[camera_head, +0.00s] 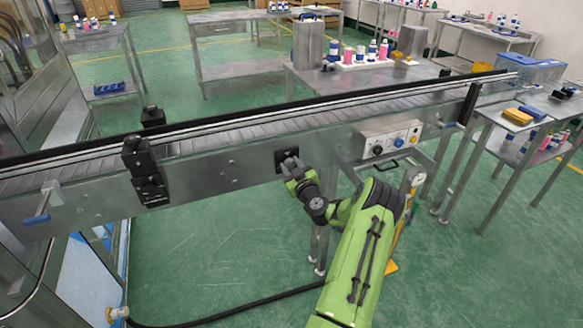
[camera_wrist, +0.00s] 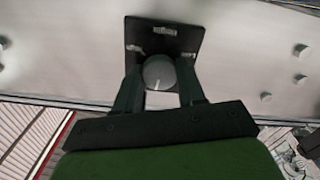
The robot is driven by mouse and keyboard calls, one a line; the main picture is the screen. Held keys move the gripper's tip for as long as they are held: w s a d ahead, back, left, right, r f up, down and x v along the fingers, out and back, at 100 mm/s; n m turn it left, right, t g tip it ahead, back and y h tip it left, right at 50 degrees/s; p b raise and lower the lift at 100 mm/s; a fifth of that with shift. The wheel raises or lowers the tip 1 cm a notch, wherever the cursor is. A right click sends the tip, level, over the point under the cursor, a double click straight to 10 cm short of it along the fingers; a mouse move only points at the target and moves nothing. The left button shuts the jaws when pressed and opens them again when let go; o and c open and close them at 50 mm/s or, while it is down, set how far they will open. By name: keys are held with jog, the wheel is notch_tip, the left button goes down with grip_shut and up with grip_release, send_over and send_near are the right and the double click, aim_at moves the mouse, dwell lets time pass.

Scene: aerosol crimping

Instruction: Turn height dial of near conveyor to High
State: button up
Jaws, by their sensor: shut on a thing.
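The near conveyor (camera_head: 230,168) runs across the head view, with a steel side panel facing me. The height dial (camera_wrist: 158,74) is a round grey knob with a white pointer line, on a black square plate (camera_wrist: 165,36) with small pale labels too blurred to read. In the wrist view the pointer line points down toward my gripper. My gripper (camera_wrist: 158,88) is shut on the dial, one finger on each side of it. In the head view my gripper (camera_head: 291,166) is at the black plate (camera_head: 281,157) on the side panel and hides the dial.
A control box (camera_head: 390,139) with several knobs and buttons is on the conveyor side, right of my gripper. A black sensor bracket (camera_head: 146,172) is on the left. A side table (camera_head: 545,112) stands at the right. The green floor in front is mostly clear.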

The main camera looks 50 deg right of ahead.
jog(key=shift+m, duration=0.4)
jog(key=m+b, duration=0.2)
jog(key=m, duration=0.2)
jog(key=shift+m+b, duration=0.35)
jog(key=shift+m, duration=0.05)
jog(key=m, duration=0.5)
jog(key=shift+b, duration=0.4)
jog(key=m, duration=0.5)
jog(key=shift+s+d+m+p, duration=0.1)
jog(key=shift+m+p, duration=0.25)
jog(key=shift+m, duration=0.05)
jog(key=m+p, duration=0.2)
jog(key=m, duration=0.3)
jog(key=shift+f+m, duration=0.1)
jog(key=shift+m, duration=0.3)
jog(key=o, duration=1.1)
jog(key=shift+c, duration=0.2)
